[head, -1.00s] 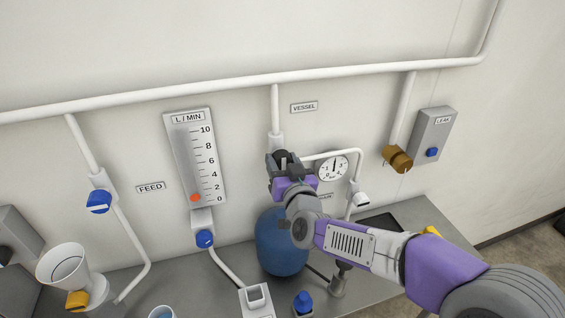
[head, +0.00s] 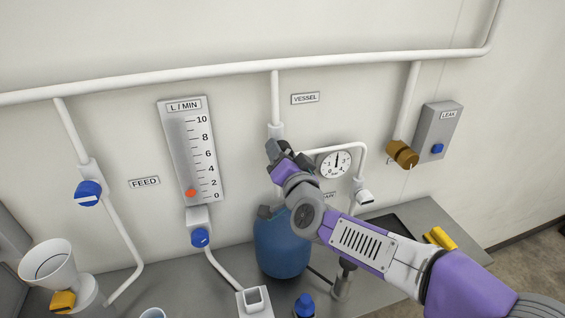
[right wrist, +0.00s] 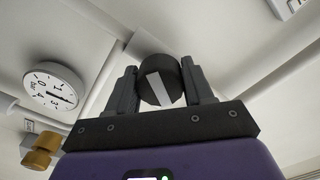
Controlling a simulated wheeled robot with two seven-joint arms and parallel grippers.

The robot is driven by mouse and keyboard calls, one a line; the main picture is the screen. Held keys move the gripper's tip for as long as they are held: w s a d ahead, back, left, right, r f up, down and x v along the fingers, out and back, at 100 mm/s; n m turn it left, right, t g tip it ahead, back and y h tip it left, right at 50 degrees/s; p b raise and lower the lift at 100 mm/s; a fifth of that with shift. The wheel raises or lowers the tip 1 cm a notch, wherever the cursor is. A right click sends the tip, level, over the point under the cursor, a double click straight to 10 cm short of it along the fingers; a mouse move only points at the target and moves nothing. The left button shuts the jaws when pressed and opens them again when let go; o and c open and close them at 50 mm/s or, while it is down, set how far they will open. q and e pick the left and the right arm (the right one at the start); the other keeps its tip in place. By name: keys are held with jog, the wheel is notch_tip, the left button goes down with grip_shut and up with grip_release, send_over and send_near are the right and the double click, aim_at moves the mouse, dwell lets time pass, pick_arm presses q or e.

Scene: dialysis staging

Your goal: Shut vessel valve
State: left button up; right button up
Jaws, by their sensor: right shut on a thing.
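The vessel valve's dark round knob (right wrist: 160,70) shows in the right wrist view between my finger pads. A pale stripe runs across its face, a little off upright in that picture. My right gripper (head: 279,149) is shut on this knob, on the white pipe just under the VESSEL label (head: 305,98). In the right wrist view the two fingers (right wrist: 160,88) press on its opposite sides. In the head view the gripper hides most of the knob. The blue vessel (head: 282,247) stands below on the counter. My left gripper is out of view.
A round gauge (head: 336,163) sits close right of my gripper. A brown valve (head: 402,154) and the LEAK box (head: 437,132) are further right. The flow meter (head: 191,150) and blue feed valve (head: 88,193) are left. A blue-capped bottle (head: 304,305) stands near the front.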

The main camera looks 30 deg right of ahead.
jog(key=m+b, duration=0.3)
jog(key=m, duration=0.2)
jog(key=shift+f+m, duration=0.1)
jog(key=shift+m, duration=0.2)
jog(key=m+b, duration=0.2)
jog(key=m, duration=0.3)
jog(key=shift+m, duration=0.3)
jog(key=o, duration=1)
jog(key=shift+s+r, duration=0.15)
jog(key=shift+r, duration=0.05)
